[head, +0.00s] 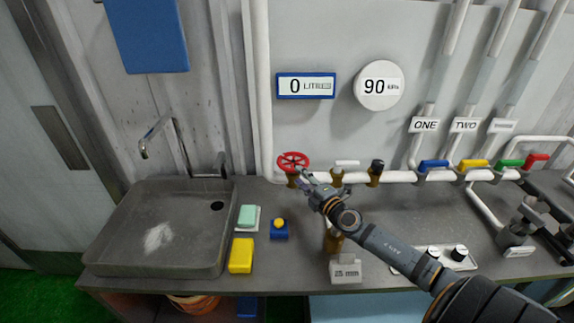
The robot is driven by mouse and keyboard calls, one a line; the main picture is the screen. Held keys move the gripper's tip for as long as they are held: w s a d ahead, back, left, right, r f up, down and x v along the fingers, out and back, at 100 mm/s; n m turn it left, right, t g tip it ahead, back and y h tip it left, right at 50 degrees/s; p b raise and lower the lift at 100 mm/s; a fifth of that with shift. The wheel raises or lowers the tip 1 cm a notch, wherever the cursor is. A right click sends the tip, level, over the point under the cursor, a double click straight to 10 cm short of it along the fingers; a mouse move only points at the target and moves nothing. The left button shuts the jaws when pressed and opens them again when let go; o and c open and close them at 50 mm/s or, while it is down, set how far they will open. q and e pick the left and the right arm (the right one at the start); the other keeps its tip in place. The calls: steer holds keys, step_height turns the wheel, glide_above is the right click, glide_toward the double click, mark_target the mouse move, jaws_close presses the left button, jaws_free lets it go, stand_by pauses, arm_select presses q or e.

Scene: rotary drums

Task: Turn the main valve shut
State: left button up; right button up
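The main valve appears to be the red round handwheel (293,161) on a brass body, at the left end of the white pipe along the wall in the head view. My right arm comes in from the lower right. My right gripper (306,184) is just below and right of the red wheel, its tips close to the wheel's lower edge. I cannot tell whether they touch it, nor whether the fingers are open or shut. My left gripper is not in view.
A white-handled valve (346,164) and a black-knobbed valve (376,166) stand right of the wheel. Blue (433,164), yellow (473,164), green (509,163) and red (537,158) levers follow. The display (305,86) reads 0 litres; the gauge (379,86) reads 90 kPa. A sink (130,262) is left.

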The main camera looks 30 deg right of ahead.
mark_target(279, 157)
steer(key=w, duration=0.9)
steer(key=shift+w+a, duration=0.15)
steer(key=shift+w, duration=0.2)
jaws_close()
